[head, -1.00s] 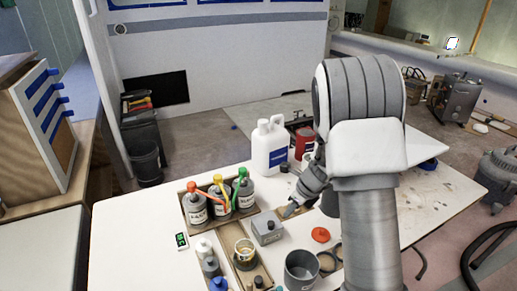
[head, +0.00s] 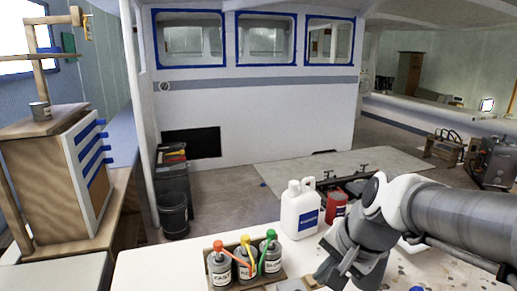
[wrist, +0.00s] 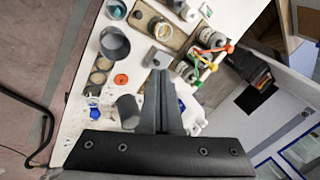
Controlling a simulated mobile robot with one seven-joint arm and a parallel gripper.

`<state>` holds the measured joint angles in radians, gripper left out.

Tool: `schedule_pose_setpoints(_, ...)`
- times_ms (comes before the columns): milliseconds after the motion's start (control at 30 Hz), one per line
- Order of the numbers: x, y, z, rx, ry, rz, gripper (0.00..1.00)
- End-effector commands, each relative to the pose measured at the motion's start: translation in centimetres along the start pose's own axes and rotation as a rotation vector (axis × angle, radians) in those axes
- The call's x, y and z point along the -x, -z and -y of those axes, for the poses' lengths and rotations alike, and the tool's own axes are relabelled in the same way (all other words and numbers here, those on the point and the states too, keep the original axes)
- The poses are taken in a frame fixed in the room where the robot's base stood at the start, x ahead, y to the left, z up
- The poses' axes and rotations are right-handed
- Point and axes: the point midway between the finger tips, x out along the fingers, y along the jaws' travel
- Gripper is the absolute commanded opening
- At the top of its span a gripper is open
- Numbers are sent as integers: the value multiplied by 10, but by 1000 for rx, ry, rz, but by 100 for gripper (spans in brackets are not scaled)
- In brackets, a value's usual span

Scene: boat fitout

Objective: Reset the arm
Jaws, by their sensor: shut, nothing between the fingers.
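My gripper (head: 326,274) is low over the white worktable in the head view, in front of the white jug (head: 300,212). In the wrist view its two grey fingers (wrist: 158,74) lie together, pointing at the tabletop, with nothing between them. A small grey box (wrist: 156,58) stands by the fingertips; I cannot tell whether they touch it. My arm reaches in from the right edge of the head view, bent at the wrist.
Pump bottles with red, yellow and green tops (head: 244,262) stand in a wooden tray left of my gripper. A red can (head: 336,207) is behind it. A grey cup (wrist: 115,43) and orange lid (wrist: 121,80) lie on the worktable (head: 150,270).

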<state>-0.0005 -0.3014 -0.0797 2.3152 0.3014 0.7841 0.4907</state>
Motion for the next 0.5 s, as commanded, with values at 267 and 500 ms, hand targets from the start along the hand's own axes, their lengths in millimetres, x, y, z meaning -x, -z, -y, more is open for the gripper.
schedule_pose_setpoints(267, 48, -39, -39, 512, -69, -117, 0)
schedule_pose_setpoints(500, 65, -53, -63, 760, -140, -176, 0)
